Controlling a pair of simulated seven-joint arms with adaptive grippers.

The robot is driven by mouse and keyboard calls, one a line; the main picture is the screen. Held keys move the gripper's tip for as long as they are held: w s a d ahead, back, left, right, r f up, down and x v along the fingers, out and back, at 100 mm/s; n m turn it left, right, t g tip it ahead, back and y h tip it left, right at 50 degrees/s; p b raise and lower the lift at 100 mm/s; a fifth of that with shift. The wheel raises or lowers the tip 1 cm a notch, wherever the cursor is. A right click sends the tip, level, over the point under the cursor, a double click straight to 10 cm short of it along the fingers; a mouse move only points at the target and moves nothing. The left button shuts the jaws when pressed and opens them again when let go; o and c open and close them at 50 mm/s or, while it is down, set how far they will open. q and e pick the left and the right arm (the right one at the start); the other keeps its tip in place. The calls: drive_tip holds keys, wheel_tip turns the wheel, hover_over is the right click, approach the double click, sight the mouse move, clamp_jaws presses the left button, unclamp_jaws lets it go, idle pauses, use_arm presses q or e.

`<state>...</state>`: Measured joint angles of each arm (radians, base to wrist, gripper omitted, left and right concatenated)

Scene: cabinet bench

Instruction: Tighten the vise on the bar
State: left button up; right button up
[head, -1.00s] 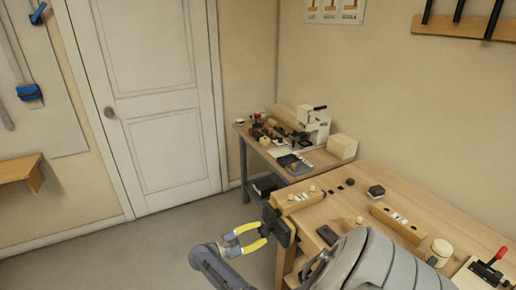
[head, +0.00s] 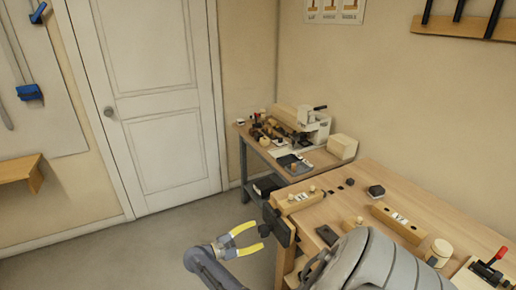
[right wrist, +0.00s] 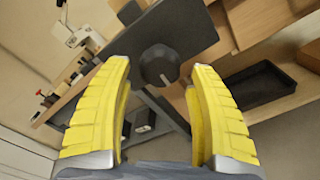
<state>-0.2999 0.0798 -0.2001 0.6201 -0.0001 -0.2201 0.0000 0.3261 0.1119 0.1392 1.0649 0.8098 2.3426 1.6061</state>
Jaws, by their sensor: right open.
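The vise is at the near left corner of the wooden bench, with a dark jaw plate (head: 279,225) facing out. In the right wrist view the plate (right wrist: 190,32) carries a round dark knob (right wrist: 157,66) with a pale mark. My right gripper (head: 260,236) has yellow fingers, is open and empty, and is just left of the vise. In the right wrist view its fingers (right wrist: 158,75) stand wide apart, and the knob shows in the gap ahead of them, not gripped. A wooden block with pegs (head: 297,200) lies behind the plate; I cannot tell whether it is the bar. My left gripper is not in view.
The bench top (head: 345,205) holds a black box (head: 376,191), a wooden block (head: 398,222) and a red-handled clamp (head: 493,262). A second table (head: 318,157) with tools stands behind. A dark tray (right wrist: 258,85) is under the bench. Floor left of my right gripper is clear.

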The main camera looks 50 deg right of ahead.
drive_tip(key=shift+v, duration=2.6)
drive_tip(key=shift+o, duration=0.9)
drive_tip(key=shift+a, duration=0.1)
drive_tip(key=shift+s+d+n, duration=0.55)
drive_tip(key=shift+d+n, duration=0.55)
drive_tip(key=shift+n, duration=0.75)
drive_tip(key=shift+s+d+n, duration=0.5)
drive_tip(key=shift+d+n, duration=0.55)
drive_tip(key=shift+n, duration=0.85)
drive_tip(key=shift+s+d+n, duration=0.55)
drive_tip(key=shift+d+n, duration=0.55)
drive_tip(key=shift+n, duration=0.75)
